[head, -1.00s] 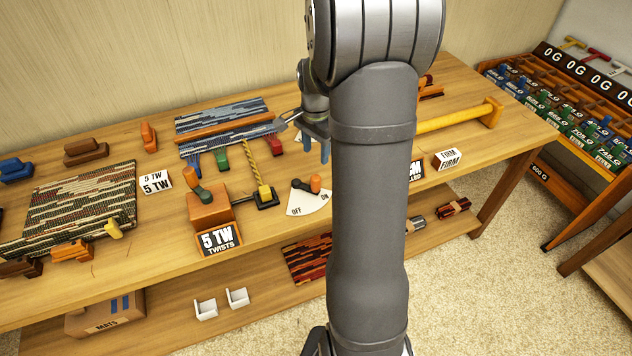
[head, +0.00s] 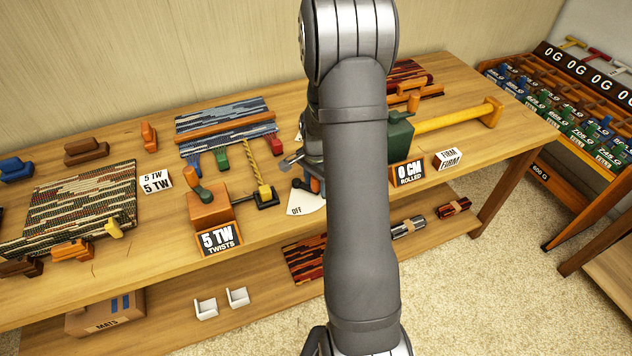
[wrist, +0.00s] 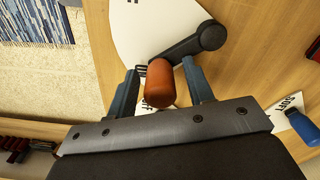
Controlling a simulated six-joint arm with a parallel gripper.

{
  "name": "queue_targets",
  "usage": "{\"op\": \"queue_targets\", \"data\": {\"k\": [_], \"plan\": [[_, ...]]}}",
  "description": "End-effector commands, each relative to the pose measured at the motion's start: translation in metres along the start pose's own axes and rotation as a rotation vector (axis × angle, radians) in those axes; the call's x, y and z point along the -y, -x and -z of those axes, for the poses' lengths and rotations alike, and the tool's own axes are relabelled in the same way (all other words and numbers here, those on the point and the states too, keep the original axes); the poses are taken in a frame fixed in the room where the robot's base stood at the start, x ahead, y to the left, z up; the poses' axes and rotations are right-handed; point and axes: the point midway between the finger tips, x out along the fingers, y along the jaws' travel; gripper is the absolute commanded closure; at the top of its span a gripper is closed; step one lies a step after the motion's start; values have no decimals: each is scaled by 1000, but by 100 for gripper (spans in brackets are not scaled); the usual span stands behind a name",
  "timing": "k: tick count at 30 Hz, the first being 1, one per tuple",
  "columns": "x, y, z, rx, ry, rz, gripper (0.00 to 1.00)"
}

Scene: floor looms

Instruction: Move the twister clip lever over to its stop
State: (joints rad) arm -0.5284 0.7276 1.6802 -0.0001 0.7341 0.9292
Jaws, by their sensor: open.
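The clip lever is a black arm (wrist: 190,46) with an upright orange knob (wrist: 160,84), mounted on a white fan-shaped plate (head: 300,204). The plate reads OFF on its left side in the head view. In the wrist view my gripper (wrist: 162,70) is open, with one blue finger on each side of the knob. I cannot tell whether either finger touches it. In the head view my arm hides most of the lever and the plate's right side. The orange twister box (head: 208,207) stands left of the plate, with a "5 TW TWISTS" sign (head: 219,239).
A green block with a yellow roller (head: 460,117) and a "0 CM ROLLED" sign (head: 408,173) stand to the right. A blue knob (wrist: 313,128) by a SOFT label shows in the wrist view.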

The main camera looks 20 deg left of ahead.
Motion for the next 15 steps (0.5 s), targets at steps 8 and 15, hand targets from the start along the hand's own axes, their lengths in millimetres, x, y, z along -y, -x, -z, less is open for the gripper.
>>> {"op": "queue_targets", "data": {"k": [8, 15], "plan": [[0, 0, 0, 0, 0, 0, 94], [0, 0, 0, 0, -4, 0, 100]]}}
